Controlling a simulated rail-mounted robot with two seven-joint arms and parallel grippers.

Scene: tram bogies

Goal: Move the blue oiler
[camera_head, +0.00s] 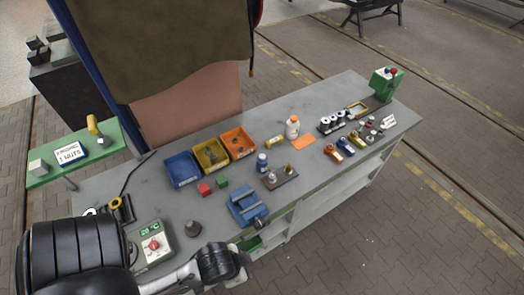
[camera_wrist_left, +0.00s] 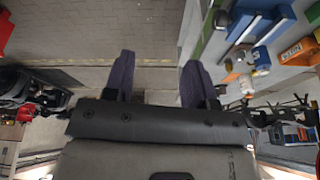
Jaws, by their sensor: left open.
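A small blue-and-white bottle (camera_head: 262,162), which looks like the blue oiler, stands upright on the grey workbench (camera_head: 330,170). My left gripper (camera_head: 243,262) is at the bench's near edge, in front of the blue block and well apart from the bottle. In the left wrist view its two dark fingers (camera_wrist_left: 160,82) are spread with nothing between them. My right gripper is not in view.
Blue, yellow and orange bins (camera_head: 210,157) stand behind red and green cubes. A white bottle with an orange cap (camera_head: 292,127) is farther back. A box with a display (camera_head: 152,245) and a dark cone (camera_head: 193,229) are near my left arm. Small parts crowd the right end.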

